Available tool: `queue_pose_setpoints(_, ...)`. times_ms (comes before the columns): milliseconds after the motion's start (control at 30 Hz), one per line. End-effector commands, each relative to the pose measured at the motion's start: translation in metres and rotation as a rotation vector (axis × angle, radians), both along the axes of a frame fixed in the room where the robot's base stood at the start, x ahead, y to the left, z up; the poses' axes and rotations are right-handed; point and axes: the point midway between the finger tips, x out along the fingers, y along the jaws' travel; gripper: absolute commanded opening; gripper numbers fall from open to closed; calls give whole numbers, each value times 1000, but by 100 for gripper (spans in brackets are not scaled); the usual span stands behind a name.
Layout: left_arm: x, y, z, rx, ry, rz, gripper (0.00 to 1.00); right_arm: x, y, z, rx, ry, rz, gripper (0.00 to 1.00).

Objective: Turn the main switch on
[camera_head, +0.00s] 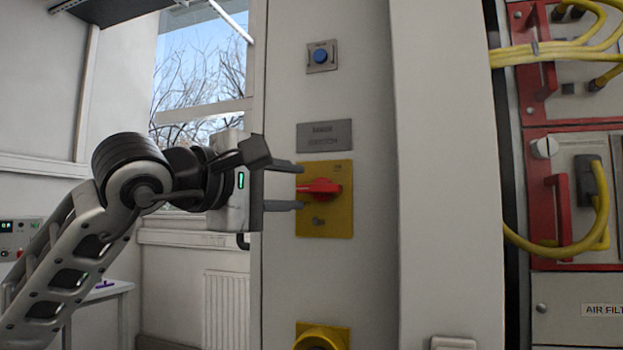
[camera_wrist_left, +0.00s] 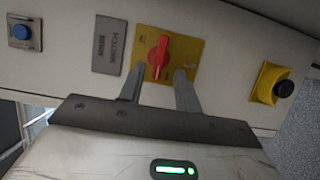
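The main switch is a red rotary handle (camera_head: 320,187) on a yellow plate (camera_head: 326,225), mounted on the pale cabinet front. In the head view the handle lies about horizontal. It also shows in the left wrist view, the red handle (camera_wrist_left: 158,57) on the yellow plate (camera_wrist_left: 188,47). My left gripper (camera_head: 300,187) comes in from the left with its fingers apart, one above and one below the handle's level. In the left wrist view the open fingers (camera_wrist_left: 159,78) point at the handle, with nothing between them. Whether they touch the plate cannot be told. My right gripper is not in view.
A grey label plate (camera_head: 324,135) and a blue button (camera_head: 320,56) are above the switch. A yellow-based knob (camera_head: 321,338) is below; the wrist view shows its black button (camera_wrist_left: 284,88). Yellow cables (camera_head: 560,250) and red-handled modules (camera_head: 557,210) stand to the right.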

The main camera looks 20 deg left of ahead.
Motion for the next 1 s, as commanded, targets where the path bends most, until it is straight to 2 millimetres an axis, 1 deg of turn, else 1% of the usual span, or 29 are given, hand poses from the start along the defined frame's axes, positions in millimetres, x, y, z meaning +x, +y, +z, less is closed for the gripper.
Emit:
queue_pose_setpoints(33,10,-5,2,-2,4,-3,34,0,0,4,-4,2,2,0)
queue_pose_setpoints(100,21,-10,2,-3,3,-3,34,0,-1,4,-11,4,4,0)
queue_pose_setpoints(200,34,-16,2,-2,3,-2,34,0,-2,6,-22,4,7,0)
queue_pose_setpoints(300,42,-19,1,-1,2,-2,34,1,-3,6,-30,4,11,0)
queue_pose_setpoints(433,47,-22,0,-2,1,-2,34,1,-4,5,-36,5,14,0)
queue_pose_setpoints(667,47,-22,0,-1,0,-2,34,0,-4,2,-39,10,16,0)
queue_pose_setpoints(700,47,-22,0,-1,0,-2,31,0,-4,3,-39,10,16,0)
queue_pose_setpoints(767,47,-22,0,-1,0,-1,14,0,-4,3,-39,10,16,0)
queue_pose_setpoints(800,47,-22,0,-1,0,-1,3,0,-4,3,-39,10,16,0)
queue_pose_setpoints(833,47,-22,0,-1,0,-1,0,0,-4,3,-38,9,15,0)
queue_pose_setpoints(1000,47,-22,0,0,1,-1,0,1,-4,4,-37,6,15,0)
